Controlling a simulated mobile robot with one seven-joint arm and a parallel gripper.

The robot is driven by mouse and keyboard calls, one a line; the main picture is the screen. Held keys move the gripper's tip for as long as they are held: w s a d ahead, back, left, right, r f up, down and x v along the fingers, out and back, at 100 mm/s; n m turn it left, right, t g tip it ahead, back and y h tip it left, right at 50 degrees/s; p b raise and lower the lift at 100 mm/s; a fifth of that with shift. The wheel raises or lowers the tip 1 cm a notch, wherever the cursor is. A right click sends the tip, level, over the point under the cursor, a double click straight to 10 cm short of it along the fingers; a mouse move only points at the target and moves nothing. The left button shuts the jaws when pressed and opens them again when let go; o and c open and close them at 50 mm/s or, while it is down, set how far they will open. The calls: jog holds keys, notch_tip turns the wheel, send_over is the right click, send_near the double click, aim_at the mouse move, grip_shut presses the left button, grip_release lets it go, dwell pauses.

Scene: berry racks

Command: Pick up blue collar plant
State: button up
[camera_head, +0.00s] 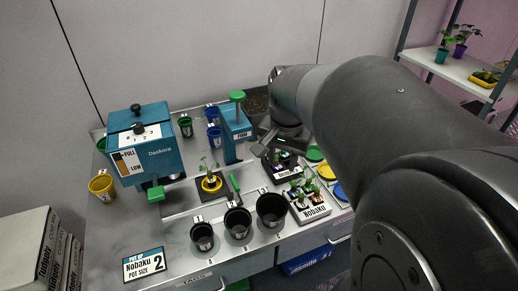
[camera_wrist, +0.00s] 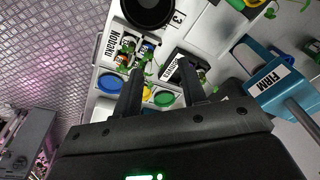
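Small seedlings stand in a white tray labelled Nobaku (camera_head: 314,212) at the bench's front right. The tray also shows in the wrist view (camera_wrist: 109,42), where one seedling (camera_wrist: 148,46) seems to have a bluish collar; the collar colours are too small to tell surely. A second dark-labelled holder (camera_head: 285,173) behind the tray also holds seedlings. My gripper (camera_head: 262,147) is above the bench, behind the trays. In the wrist view my gripper's two fingers (camera_wrist: 160,85) are apart with nothing held between them, pointing toward the trays.
Black pots (camera_head: 237,223) line the bench front. A potted seedling with a yellow ring (camera_head: 211,184) stands between the blue Denkuru machine (camera_head: 145,150) and the blue FIRM press (camera_head: 236,132). Green, yellow and blue discs (camera_head: 326,171) lie right of the trays. A shelf (camera_head: 455,68) stands back right.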

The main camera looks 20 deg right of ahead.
aim_at(294, 186)
jog(key=w+d+f+m+g, duration=0.2)
jog(key=w+d+f+m, duration=0.15)
jog(key=d, duration=0.25)
jog(key=f, duration=0.7)
jog(key=s+f, duration=0.1)
jog(key=f, duration=0.2)
jog(key=shift+f, duration=0.2)
grip_shut()
